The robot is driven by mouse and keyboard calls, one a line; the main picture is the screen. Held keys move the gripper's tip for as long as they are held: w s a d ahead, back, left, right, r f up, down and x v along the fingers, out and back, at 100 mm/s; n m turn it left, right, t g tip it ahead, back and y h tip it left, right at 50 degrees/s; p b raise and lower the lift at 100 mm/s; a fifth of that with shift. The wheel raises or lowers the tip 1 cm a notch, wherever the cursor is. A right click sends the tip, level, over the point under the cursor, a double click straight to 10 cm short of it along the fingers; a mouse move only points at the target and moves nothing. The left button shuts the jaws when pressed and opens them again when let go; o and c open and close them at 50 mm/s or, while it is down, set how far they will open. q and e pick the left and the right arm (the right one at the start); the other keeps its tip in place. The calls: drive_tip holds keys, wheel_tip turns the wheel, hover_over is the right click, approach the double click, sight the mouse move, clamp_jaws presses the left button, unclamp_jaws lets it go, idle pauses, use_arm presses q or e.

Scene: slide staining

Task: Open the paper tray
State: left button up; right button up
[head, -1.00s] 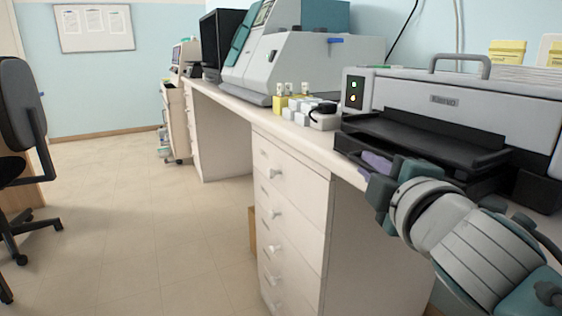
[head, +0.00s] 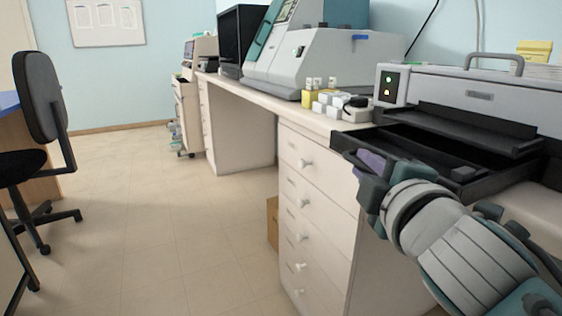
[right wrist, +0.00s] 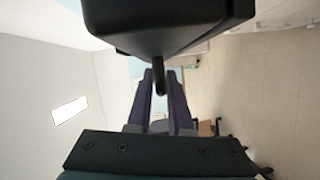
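The printer (head: 452,92) stands on the counter at the right in the head view. Its black paper tray (head: 425,150) is out from under the upper shelf, with its dark inside showing. My right gripper (head: 368,160) is at the tray's front. In the right wrist view the tray's dark front (right wrist: 170,25) fills the top, and its small handle (right wrist: 160,82) sits between the purple fingers of my right gripper (right wrist: 160,75), which look closed on it. My left gripper is not in view.
Small white and yellow boxes (head: 328,102) stand on the counter left of the printer, near a large grey machine (head: 325,65). A drawer cabinet (head: 315,190) is below. An office chair (head: 40,110) stands at the left. The floor between is clear.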

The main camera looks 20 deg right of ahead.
drive_tip(key=o, duration=0.3)
drive_tip(key=v, duration=1)
idle(0.4)
